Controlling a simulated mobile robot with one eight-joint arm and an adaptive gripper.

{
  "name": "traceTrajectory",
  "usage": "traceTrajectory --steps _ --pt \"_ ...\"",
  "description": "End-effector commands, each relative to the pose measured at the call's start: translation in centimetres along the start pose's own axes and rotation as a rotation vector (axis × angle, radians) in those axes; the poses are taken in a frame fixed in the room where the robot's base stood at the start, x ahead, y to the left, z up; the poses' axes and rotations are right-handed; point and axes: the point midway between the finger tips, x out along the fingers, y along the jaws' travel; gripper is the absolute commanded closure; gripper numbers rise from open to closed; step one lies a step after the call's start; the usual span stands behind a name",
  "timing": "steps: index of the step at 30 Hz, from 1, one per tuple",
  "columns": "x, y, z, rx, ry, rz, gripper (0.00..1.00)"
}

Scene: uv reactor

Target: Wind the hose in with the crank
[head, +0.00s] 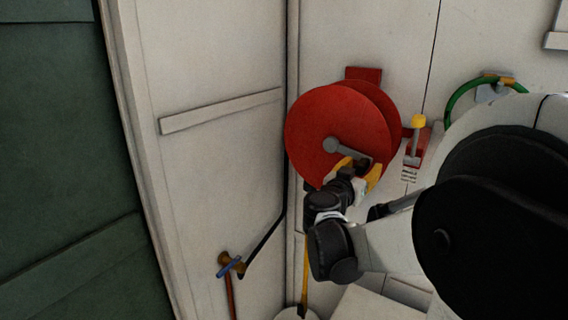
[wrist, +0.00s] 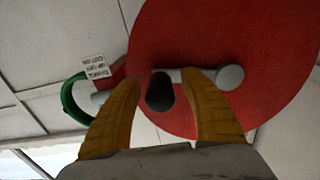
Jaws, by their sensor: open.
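The red hose reel (head: 318,118) is mounted on the wall in the corner; its disc (wrist: 270,40) fills much of the wrist view. A grey crank arm (wrist: 197,75) runs from the round hub (wrist: 230,77) to a dark handle (wrist: 160,92). My gripper (head: 358,170) is at the reel's lower right front, by the crank's end. Its yellow fingers are apart, with the handle between them in the wrist view; I see gaps on both sides. A black hose (head: 266,237) runs down the corner to a brass tap with a blue lever (head: 231,266); its upper end is hidden.
A red bracket with a yellow-topped lever (head: 417,122) and a label stands right of the reel. A green hose loop (head: 458,95) hangs further right. A side wall (head: 215,60) closes the left.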

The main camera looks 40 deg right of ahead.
Motion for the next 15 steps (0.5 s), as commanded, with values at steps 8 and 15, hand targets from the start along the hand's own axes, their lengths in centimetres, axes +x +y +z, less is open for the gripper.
traceTrajectory --steps 8,15 --pt "-0.03 0.01 -0.01 0.0 0.0 0.0 0.8" --pt "-0.05 0.01 0.04 0.003 0.0 0.0 1.0"
